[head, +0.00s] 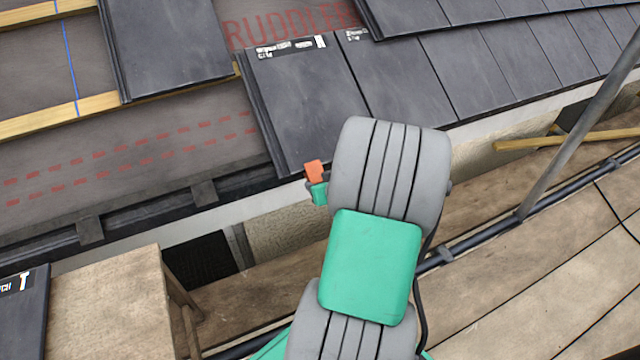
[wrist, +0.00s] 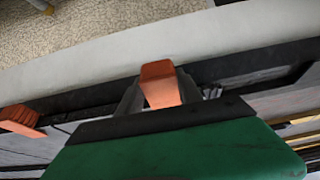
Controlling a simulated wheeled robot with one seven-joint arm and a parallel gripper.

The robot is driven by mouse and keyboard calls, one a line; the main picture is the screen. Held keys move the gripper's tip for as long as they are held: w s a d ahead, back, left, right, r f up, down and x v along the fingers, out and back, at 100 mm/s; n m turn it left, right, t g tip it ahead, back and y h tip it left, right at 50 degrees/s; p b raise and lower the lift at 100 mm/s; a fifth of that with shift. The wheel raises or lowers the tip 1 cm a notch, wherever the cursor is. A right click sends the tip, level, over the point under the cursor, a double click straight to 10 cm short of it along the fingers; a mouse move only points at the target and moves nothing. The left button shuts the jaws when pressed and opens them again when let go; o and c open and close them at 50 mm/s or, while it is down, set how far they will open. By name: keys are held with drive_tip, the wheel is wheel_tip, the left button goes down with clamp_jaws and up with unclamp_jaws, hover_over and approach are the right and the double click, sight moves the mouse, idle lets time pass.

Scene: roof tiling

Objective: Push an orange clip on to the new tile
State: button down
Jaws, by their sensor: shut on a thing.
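An orange clip (head: 313,170) shows at the lower edge of the leftmost dark tile (head: 305,100) in the lower row, which I take as the new tile. In the wrist view the clip (wrist: 160,84) stands between the dark fingers of my gripper (wrist: 160,98), which is shut on it. In the head view only a small green part of my gripper (head: 319,193) shows beside my arm. I cannot tell whether the clip touches the tile. My arm hides part of the tile's lower edge.
A second orange clip (wrist: 20,120) is at the left in the wrist view. A dark gutter (head: 90,225) runs along the eave. A loose tile (head: 165,45) lies over wooden battens (head: 45,122). A grey pole (head: 580,130) stands at the right.

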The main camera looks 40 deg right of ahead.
drive_tip(key=shift+w+d+r, duration=0.2)
drive_tip(key=shift+w+r, duration=0.3)
drive_tip(key=shift+w, duration=0.15)
idle(0.8)
drive_tip(key=c, duration=0.7)
unclamp_jaws()
drive_tip(key=shift+s+f, duration=0.1)
drive_tip(key=s+a+r+p, duration=0.1)
drive_tip(key=s+r+p, duration=0.2)
drive_tip(key=r+p, duration=0.2)
drive_tip(key=shift+s+r, duration=0.25)
drive_tip(key=shift+r, duration=0.2)
